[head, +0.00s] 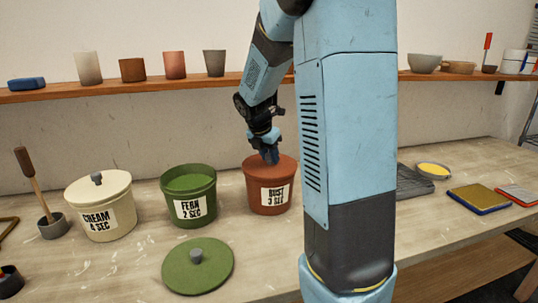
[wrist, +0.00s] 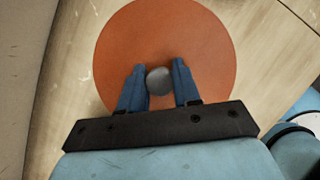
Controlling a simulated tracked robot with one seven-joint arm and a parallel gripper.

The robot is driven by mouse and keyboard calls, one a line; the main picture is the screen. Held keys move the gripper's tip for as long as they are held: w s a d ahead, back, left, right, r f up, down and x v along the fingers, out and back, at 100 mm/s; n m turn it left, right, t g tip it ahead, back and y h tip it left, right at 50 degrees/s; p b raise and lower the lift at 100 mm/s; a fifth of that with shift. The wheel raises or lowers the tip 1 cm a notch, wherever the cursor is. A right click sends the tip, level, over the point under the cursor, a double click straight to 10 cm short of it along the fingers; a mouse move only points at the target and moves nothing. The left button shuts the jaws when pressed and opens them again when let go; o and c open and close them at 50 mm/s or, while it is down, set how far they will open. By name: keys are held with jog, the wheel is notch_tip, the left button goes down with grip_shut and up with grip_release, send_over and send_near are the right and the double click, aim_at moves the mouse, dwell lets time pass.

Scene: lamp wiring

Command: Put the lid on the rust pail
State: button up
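The rust pail (head: 267,195), labelled "RUST 3 SEC", stands upright on the bench, left of my arm's column. A flat rust-coloured lid (head: 288,164) lies across its top and looks level; I cannot tell whether it is fully seated. In the wrist view the lid (wrist: 165,30) is a round orange disc with a grey knob (wrist: 159,81) at its middle. My gripper (head: 270,156) points down over the lid. In the wrist view its blue fingers (wrist: 160,82) stand on both sides of the knob and appear to touch it. The pail's body is hidden there beneath the lid.
The open green fern pail (head: 188,195) stands close on the left, with its green lid (head: 198,265) flat on the bench in front. The lidded cream pail (head: 99,204) is farther left. A shelf (head: 120,88) with cups runs behind. Bench in front of the rust pail is clear.

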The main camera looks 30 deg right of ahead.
jog(key=o, duration=0.5)
jog(key=shift+r, duration=0.15)
jog(key=v, duration=1.3)
jog(key=shift+a+r, duration=0.15)
jog(key=shift+r, duration=0.05)
jog(key=s+a+m+t+y, duration=0.1)
jog(key=s+a+m, duration=0.2)
jog(key=s+m, duration=0.5)
jog(key=s+a+f+m+t+y, duration=0.1)
jog(key=s+a+m, duration=0.2)
jog(key=s+m, duration=0.4)
jog(key=s+a+f+m+t+y, duration=0.1)
jog(key=s+a+m+y, duration=0.1)
jog(key=s+m, duration=0.6)
jog(key=shift+s+a+f+m, duration=0.15)
jog(key=shift+s+a, duration=0.1)
jog(key=shift+s, duration=0.25)
jog(key=shift+s+a+r+m, duration=0.15)
jog(key=shift+s+a, duration=0.1)
jog(key=shift+s, duration=0.3)
